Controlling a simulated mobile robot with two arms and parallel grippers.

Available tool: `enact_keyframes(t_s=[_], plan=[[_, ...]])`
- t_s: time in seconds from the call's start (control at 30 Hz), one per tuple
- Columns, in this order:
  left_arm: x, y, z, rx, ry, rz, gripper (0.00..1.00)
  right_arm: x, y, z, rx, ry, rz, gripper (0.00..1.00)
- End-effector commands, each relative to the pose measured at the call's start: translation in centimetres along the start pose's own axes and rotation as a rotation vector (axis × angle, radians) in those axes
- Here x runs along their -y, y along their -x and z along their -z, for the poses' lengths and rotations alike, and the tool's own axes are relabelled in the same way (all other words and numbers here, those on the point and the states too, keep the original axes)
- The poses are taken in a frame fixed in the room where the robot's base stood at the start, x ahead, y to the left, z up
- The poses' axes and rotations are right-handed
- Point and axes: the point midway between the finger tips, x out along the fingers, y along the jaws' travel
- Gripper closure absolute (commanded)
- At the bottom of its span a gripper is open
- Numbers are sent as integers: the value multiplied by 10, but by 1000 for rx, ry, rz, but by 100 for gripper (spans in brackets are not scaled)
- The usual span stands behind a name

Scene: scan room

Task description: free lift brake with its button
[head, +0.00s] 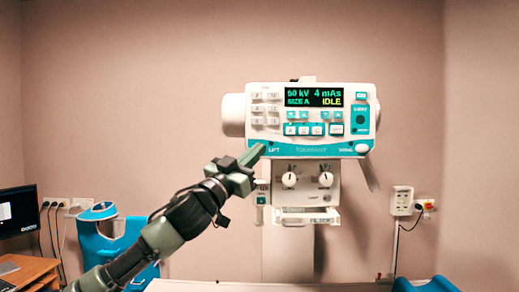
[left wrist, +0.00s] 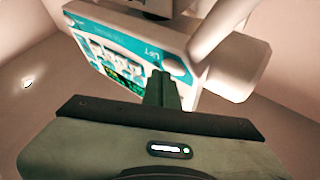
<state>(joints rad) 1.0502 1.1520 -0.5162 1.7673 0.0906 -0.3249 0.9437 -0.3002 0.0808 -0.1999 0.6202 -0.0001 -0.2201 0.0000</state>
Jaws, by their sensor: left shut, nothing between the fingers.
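In the left wrist view the shut fingers (left wrist: 158,88) point at the LIFT end of the control head (left wrist: 125,55). A pale oval button (left wrist: 177,69) shows beside the fingertips; I cannot tell whether they touch it.
A lower box with two knobs (head: 307,182) hangs under the control head. A white cylinder (head: 233,114) sticks out at its left. A monitor (head: 18,211) and desk stand far left, beside a blue chair-like thing (head: 104,240). A wall box (head: 402,200) is at right.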

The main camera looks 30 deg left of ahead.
Motion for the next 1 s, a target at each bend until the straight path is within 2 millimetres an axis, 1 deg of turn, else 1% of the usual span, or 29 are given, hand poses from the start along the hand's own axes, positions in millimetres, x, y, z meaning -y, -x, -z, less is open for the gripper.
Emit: enact_keyframes(t_s=[1.0], plan=[[5, -6, -4, 0, 0, 1, 100, 2, 4, 1, 0, -1, 2, 100]])
